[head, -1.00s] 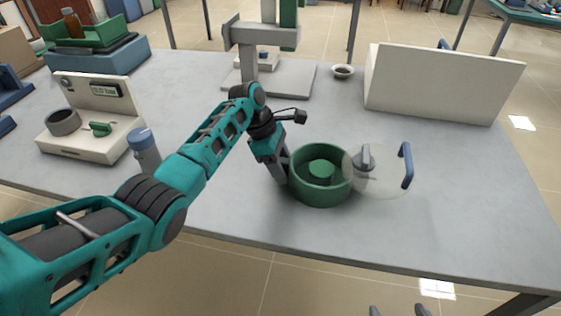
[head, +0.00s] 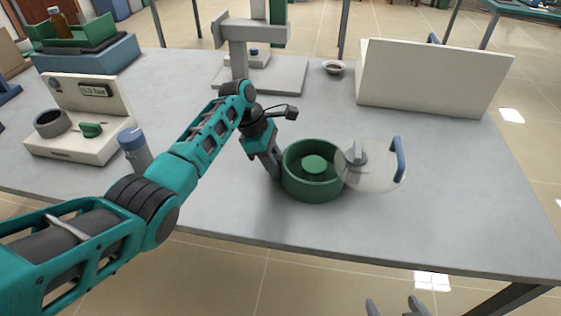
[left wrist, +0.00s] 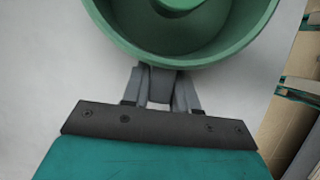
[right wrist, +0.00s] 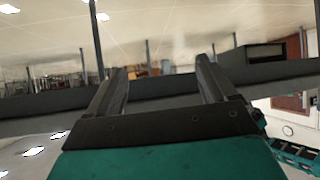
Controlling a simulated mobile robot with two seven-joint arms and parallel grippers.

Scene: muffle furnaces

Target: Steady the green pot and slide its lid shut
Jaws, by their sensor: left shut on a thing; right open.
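The green pot (head: 312,190) stands upright on the grey table, with a round green piece in its middle. Its clear lid (head: 377,179) sits off to the right, overlapping only the pot's right rim, so most of the pot is open. The lid carries a grey knob (head: 358,155) and a blue handle (head: 399,160). My left gripper (head: 275,170) is at the pot's left side. In the left wrist view its fingers (left wrist: 160,85) close on a grey part under the rim of the pot (left wrist: 215,50). My right gripper (head: 392,308) is open and empty, in front of the table edge.
A white box-like block (head: 432,80) stands behind the lid, and a small bowl (head: 334,67) is near it. A grey stand (head: 285,75) is behind my left arm. A blue-capped bottle (head: 134,150) and a white instrument (head: 80,145) are left. The table right of the lid is clear.

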